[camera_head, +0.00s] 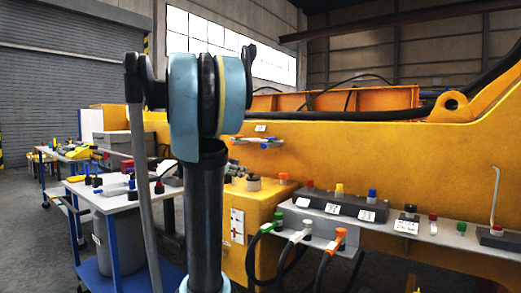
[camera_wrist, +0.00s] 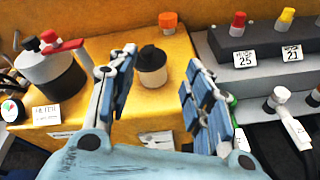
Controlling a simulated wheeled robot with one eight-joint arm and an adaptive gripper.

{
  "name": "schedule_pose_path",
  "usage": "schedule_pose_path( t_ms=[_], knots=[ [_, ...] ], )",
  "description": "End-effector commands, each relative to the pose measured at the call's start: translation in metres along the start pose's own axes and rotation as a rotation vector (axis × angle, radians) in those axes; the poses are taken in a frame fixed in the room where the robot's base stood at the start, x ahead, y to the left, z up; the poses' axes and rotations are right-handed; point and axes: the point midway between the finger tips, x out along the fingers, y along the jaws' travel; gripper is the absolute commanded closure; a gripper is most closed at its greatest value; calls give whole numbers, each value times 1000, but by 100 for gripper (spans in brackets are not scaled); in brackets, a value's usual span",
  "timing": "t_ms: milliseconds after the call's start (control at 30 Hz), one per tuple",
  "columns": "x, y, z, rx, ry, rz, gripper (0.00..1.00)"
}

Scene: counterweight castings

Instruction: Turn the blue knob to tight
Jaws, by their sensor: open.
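The blue knob (camera_head: 372,195) stands upright at the right end of a dark block (camera_head: 345,206) in the head view, beside a yellow knob (camera_head: 339,189) and a red knob (camera_head: 310,185). It is outside the wrist view, where the red knob (camera_wrist: 238,21) and yellow knob (camera_wrist: 286,17) show at upper right. No tight mark is readable. My gripper (camera_wrist: 160,80) is open and empty, over the yellow box, left of the dark block. A black-capped pale container (camera_wrist: 151,67) appears between its fingers, apparently untouched. The gripper is not clearly visible in the head view.
An orange knob (camera_wrist: 168,20) stands behind the black-capped container. A dark canister with a red handle (camera_wrist: 62,47) stands left. Hose couplings, including a white one (camera_wrist: 279,97), sit before the dark block. A grey shelf (camera_head: 455,236) continues right with more fittings and a bent rod (camera_head: 495,195).

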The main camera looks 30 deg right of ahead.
Motion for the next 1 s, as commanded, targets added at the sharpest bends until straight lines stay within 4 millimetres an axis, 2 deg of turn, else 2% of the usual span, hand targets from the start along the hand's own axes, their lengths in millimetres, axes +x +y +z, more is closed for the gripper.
schedule_pose_path(
  t_ms=[33,100,200,333,567,1000],
  knots=[
    [13,16,14,-95,-52,13,54],
    [26,36,30,-228,-120,29,54],
    [40,58,48,-385,-198,39,54],
    [50,76,60,-517,-263,41,54],
    [64,84,68,-577,-292,39,54],
    [133,92,87,-573,-290,38,54]
  ],
)
